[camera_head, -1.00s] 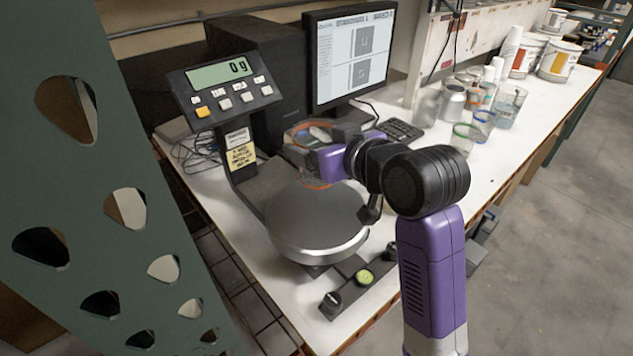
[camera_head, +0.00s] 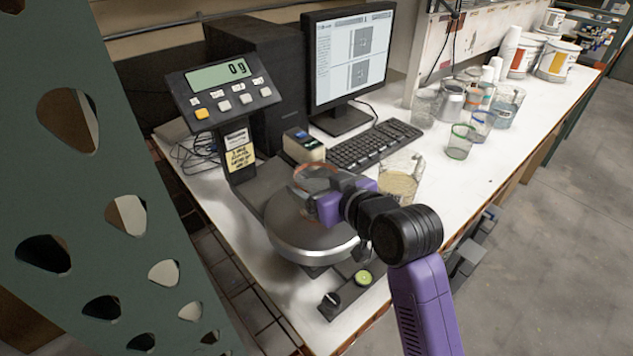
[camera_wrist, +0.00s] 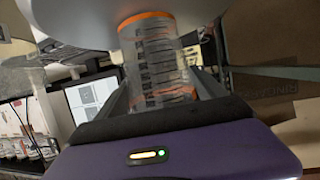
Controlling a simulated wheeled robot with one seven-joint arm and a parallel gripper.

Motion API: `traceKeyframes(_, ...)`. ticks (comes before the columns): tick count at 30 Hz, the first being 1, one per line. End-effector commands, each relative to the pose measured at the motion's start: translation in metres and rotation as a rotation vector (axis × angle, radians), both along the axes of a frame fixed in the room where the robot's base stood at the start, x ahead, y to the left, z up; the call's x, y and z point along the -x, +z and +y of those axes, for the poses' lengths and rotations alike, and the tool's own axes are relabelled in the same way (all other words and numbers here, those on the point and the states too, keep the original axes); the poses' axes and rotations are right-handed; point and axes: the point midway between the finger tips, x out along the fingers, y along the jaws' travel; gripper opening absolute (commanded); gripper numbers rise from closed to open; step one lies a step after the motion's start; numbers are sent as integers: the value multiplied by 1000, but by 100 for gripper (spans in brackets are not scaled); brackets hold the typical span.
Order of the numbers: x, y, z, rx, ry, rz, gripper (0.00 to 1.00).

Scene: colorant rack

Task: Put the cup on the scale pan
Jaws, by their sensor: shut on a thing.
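The clear cup with an orange rim (camera_head: 313,172) is held in my gripper (camera_head: 322,190), above the scale pan in the head view. In the wrist view the cup (camera_wrist: 157,62) sits between the two fingers, with its orange rim and dark printed marks showing. The round grey scale pan (camera_head: 284,218) lies below the cup, partly covered by my gripper and the cup. The scale display (camera_head: 217,76) reads 0 g. Whether the cup's base touches the pan is hidden.
A keyboard (camera_head: 374,145), a monitor (camera_head: 352,57) and a small box (camera_head: 303,146) stand behind the pan. A beaker with beige contents (camera_head: 399,182) is close to the right of my gripper. Several glasses and paint cans stand farther along the bench.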

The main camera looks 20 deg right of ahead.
Motion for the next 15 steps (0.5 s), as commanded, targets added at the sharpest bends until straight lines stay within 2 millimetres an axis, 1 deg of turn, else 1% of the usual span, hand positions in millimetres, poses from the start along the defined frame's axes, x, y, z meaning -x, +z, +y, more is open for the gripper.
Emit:
traceKeyframes(3, 0, -4, 0, 0, 0, 0, 42)
traceKeyframes(4, 0, -4, 0, 0, 0, 0, 82)
traceKeyframes(6, 0, -3, 0, 0, 0, 0, 95)
traceKeyframes(7, 0, -3, 0, 0, 0, 0, 100)
traceKeyframes(15, 0, 0, 0, 0, 0, 0, 100)
